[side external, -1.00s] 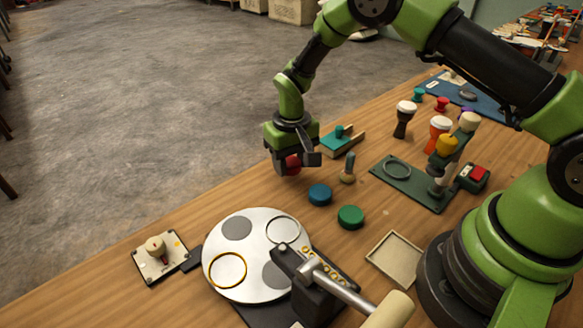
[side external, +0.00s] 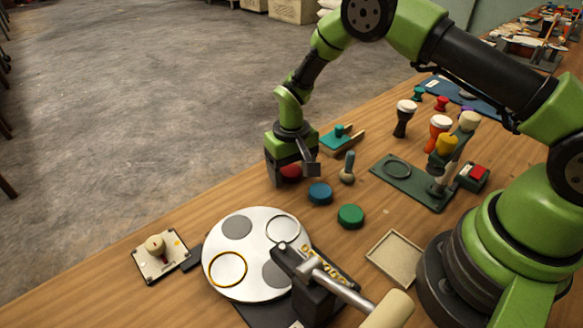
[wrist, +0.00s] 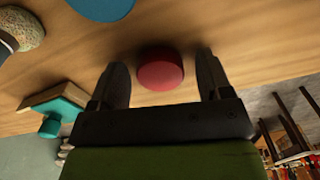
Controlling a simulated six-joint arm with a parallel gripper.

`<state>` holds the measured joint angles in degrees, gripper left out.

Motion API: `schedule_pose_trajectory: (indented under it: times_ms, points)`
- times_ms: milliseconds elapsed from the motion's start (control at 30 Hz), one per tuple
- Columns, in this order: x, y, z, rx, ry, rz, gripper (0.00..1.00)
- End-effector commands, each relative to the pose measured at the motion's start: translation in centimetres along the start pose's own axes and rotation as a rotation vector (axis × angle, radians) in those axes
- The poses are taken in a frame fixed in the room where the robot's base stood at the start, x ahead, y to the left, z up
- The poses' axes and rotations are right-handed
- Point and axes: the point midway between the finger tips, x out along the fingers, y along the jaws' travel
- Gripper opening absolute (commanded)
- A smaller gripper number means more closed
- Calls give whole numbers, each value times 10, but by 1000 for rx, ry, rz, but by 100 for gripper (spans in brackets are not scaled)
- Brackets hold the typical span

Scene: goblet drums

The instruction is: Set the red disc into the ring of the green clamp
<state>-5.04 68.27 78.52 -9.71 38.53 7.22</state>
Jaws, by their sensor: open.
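The red disc (side external: 291,171) is at the table's far edge side, partly hidden by my gripper (side external: 291,178). In the wrist view the red disc (wrist: 160,75) lies between the two spread fingers of my gripper (wrist: 166,78), with a visible gap on each side. My gripper is open and low over the table around the disc. The green clamp (side external: 411,193) stands right of it, a dark green plate with an upright post and a yellow knob. Its ring (side external: 397,168) lies at the plate's left part and looks empty.
A blue disc (side external: 320,194) and a green disc (side external: 350,216) lie in front of my gripper. A small pestle-like piece (side external: 347,168) and a teal-topped block (side external: 342,140) stand nearby. A white round plate (side external: 258,255) and a shallow wooden tray (side external: 395,258) are nearer the camera.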

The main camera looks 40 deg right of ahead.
Motion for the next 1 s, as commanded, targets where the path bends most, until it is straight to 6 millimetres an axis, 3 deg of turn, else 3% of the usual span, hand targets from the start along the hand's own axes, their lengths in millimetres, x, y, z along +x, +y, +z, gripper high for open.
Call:
schedule_pose_trajectory:
  times_ms: [167, 500, 867, 1000]
  points:
    - [-22, 0, -1, 0, 5, 1, 72]
    - [-85, -1, 2, 0, 4, 1, 72]
    - [-106, -1, 3, 3, 10, -4, 72]
    - [-148, 2, 11, 19, 65, -36, 72]
